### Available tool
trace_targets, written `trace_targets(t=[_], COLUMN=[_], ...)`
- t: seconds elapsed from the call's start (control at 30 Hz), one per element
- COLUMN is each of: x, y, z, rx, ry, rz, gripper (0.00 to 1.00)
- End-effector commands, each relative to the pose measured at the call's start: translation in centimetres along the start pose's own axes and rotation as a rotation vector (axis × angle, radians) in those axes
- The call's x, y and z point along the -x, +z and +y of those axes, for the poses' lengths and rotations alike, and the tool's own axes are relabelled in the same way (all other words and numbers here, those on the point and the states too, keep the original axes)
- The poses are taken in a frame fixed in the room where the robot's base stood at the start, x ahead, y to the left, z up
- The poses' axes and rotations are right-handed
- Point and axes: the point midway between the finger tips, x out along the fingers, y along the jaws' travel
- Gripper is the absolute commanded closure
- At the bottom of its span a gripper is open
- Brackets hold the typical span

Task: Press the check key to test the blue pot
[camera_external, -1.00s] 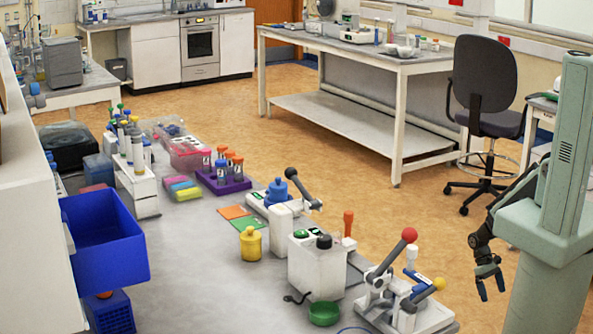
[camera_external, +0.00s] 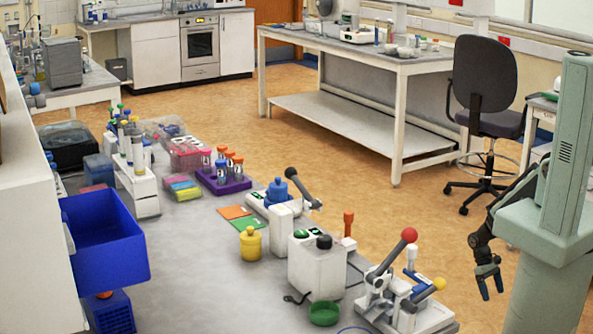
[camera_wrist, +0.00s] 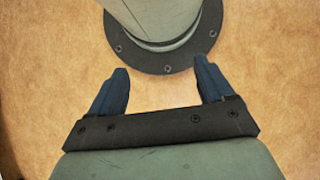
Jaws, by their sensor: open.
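The blue pot (camera_external: 278,191) with a knobbed lid stands on a white device (camera_external: 284,211) that has a black-handled lever, on the bench. A small green mark shows on top of this device, but I cannot tell which part is the check key. A white box (camera_external: 316,265) with green and black parts on top stands closer to the camera. My gripper (camera_external: 488,280) hangs at the right, fingers down, well away from the pot and devices. In the wrist view my gripper (camera_wrist: 161,78) is open and empty over the floor. The pot is not in the wrist view.
A yellow pot (camera_external: 250,244), orange and green cards (camera_external: 236,213) and a green dish (camera_external: 324,314) lie around the devices. A press with red-knobbed lever (camera_external: 395,258) stands nearest my gripper. A purple tube rack (camera_external: 222,182) and a blue bin (camera_external: 105,240) are further left.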

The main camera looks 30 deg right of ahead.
Motion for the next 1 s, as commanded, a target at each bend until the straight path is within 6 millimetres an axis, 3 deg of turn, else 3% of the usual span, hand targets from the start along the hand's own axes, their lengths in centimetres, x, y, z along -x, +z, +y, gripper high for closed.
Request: trace_targets(t=[0.07, 0.8, 1.0], x=[0.00, 0.00, 0.00], y=[0.00, 0.00, 0.00], z=[0.00, 0.00, 0.00], rx=[0.000, 0.000, 0.000], ry=[0.000, 0.000, 0.000], rz=[0.000, 0.000, 0.000], gripper=[0.27, 0.98, 1.00])
